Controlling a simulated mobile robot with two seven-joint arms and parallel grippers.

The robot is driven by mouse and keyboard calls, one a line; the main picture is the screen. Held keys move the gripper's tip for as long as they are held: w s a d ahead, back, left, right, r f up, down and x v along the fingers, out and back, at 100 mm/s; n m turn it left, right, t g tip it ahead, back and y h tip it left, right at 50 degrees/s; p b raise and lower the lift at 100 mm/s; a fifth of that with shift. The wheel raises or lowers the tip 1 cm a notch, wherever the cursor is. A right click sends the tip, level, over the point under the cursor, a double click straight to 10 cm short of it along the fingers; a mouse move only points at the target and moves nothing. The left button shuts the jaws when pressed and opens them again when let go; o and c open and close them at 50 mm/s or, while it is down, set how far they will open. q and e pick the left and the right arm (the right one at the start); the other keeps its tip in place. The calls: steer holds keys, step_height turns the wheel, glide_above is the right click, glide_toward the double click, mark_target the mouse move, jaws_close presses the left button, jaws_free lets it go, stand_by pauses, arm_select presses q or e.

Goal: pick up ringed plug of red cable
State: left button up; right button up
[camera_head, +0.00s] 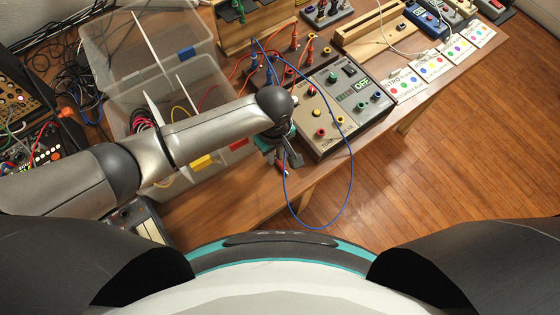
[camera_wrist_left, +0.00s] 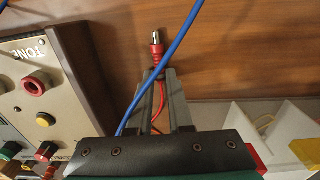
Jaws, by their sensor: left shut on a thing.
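My left gripper (camera_head: 284,163) is over the front edge of the table, just left of the grey tone box (camera_head: 343,102). In the left wrist view, my left gripper (camera_wrist_left: 158,80) is shut on a red plug (camera_wrist_left: 157,50) with a bare metal tip pointing away from the palm. The red cable (camera_wrist_left: 161,100) runs back from the plug between the fingers. Any ring on the plug is too small to make out. My right gripper is out of view.
A blue cable (camera_head: 352,165) loops past my left gripper and over the table edge; it crosses close to the fingers in the left wrist view (camera_wrist_left: 175,50). A clear divided bin (camera_head: 205,80) stands left, under my arm. Printed cards (camera_head: 433,66) lie right.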

arm_select(q)
jaws_close()
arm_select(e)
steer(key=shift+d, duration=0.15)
arm_select(q)
steer(key=shift+r, duration=0.1)
